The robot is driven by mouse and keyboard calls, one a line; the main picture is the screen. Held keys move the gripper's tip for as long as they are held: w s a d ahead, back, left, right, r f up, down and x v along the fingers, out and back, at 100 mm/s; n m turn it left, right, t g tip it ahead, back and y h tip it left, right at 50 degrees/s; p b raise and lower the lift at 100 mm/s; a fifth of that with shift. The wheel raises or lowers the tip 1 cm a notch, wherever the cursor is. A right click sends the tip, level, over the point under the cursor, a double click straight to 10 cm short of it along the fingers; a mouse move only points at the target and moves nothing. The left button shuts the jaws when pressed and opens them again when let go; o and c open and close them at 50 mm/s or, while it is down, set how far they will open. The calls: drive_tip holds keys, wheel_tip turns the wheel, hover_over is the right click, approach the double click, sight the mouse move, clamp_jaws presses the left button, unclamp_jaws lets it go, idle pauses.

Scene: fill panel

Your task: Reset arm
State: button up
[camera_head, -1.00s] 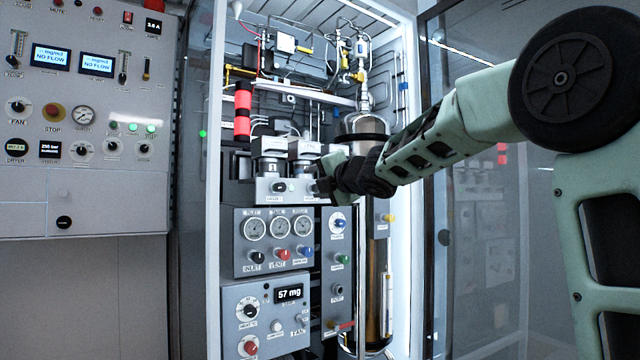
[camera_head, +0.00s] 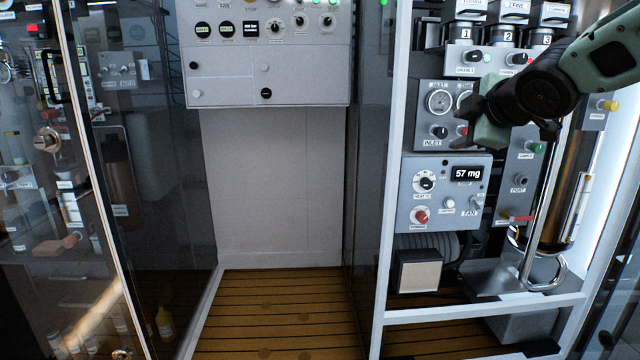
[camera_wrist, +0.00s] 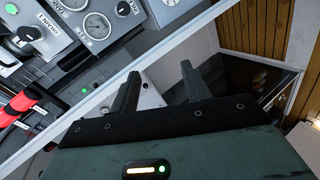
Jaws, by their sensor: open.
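My gripper (camera_head: 474,118) is at the end of my pale green arm, in front of the fill panel (camera_head: 408,160) in the head view. It hides part of the gauges and knobs there. In the wrist view my gripper (camera_wrist: 160,70) has its two dark fingers apart with nothing held between them. A white frame edge and a grey panel show beyond the fingers.
The panel display (camera_head: 467,173) reads 57 mg. A white cabinet frame post (camera_head: 388,200) stands left of the panel. A metal cylinder (camera_head: 566,190) stands on its right. Glass doors (camera_head: 140,180) are at the left. Slatted wooden floor (camera_head: 275,310) lies clear in the middle.

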drive_tip(key=s+a+f+m+g, duration=0.2)
drive_tip(key=s+a+f+g, duration=0.1)
drive_tip(key=s+a+f, duration=0.4)
drive_tip(key=s+a+f+m+g, duration=0.3)
drive_tip(key=s+a+f+g, duration=0.1)
drive_tip(key=s+f, duration=0.55)
drive_tip(key=s+a+f+m+g, duration=0.1)
drive_tip(key=s+f+m+g, duration=0.2)
drive_tip(key=s, duration=0.7)
drive_tip(key=s+a+f+g, duration=0.15)
drive_tip(key=s+f, duration=0.25)
drive_tip(key=s, duration=0.5)
wheel_tip(320, 180, up, 24)
drive_tip(key=s+g+p, duration=0.1)
drive_tip(key=p, duration=2.4)
drive_tip(key=shift+d+r+h, duration=0.15)
drive_tip(key=shift+d+h, duration=0.2)
drive_tip(key=shift+h, duration=0.05)
drive_tip(key=shift+s, duration=0.1)
